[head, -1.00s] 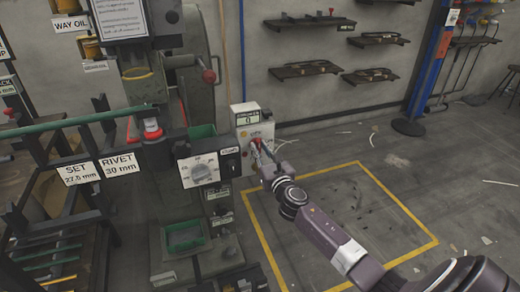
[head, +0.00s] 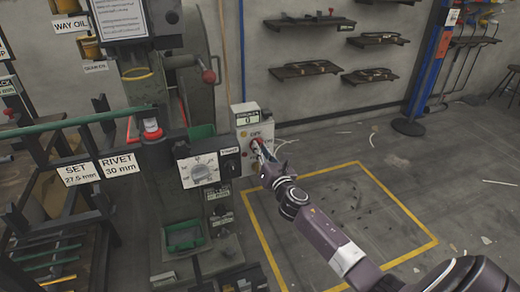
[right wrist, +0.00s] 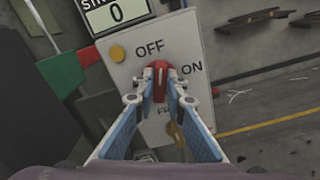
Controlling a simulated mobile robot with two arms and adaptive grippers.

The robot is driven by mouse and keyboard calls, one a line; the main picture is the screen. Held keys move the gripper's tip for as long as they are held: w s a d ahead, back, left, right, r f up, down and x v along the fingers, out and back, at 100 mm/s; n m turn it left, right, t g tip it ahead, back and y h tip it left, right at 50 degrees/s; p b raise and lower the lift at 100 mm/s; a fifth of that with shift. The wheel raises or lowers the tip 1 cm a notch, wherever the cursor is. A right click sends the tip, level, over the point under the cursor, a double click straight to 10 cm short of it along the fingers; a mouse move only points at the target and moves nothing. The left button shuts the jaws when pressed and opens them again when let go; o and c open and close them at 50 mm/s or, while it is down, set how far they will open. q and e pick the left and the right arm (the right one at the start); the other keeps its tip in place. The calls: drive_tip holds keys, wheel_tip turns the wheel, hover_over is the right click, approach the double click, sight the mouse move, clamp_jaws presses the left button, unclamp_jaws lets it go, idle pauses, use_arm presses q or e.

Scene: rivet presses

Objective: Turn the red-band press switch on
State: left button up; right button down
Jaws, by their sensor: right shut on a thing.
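The red switch handle (right wrist: 160,72) sits on a pale control box (right wrist: 150,55) marked OFF above it and ON to its right. The handle points up, toward OFF. My right gripper (right wrist: 160,88) has its two fingertips on either side of the handle and is shut on it. In the head view the same box (head: 242,119) stands on the right side of the press (head: 137,88), which has a red band (head: 152,134). My right gripper (head: 261,148) reaches the box from the right and hides part of the switch. My left gripper is not in view.
A counter display (head: 248,120) reads 0. A second box with a grey dial (head: 205,172) is left of the switch box. Wall shelves (head: 310,24) and a blue post (head: 428,65) are behind.

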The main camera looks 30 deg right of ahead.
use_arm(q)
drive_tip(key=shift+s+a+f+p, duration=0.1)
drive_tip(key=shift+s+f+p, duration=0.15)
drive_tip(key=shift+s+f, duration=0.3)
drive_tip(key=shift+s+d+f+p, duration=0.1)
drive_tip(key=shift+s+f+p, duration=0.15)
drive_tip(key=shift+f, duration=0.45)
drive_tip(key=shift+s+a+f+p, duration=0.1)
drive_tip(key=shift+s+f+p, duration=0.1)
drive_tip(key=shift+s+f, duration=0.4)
use_arm(e)
drive_tip(key=shift+d+f+m, duration=0.1)
drive_tip(key=shift+f+m, duration=0.05)
drive_tip(key=shift+m, duration=3.35)
drive_tip(key=shift+d+f+m, duration=0.1)
drive_tip(key=shift+f+m, duration=0.05)
drive_tip(key=shift+m, duration=3.35)
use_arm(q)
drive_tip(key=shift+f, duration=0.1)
use_arm(e)
drive_tip(key=shift+s, duration=0.1)
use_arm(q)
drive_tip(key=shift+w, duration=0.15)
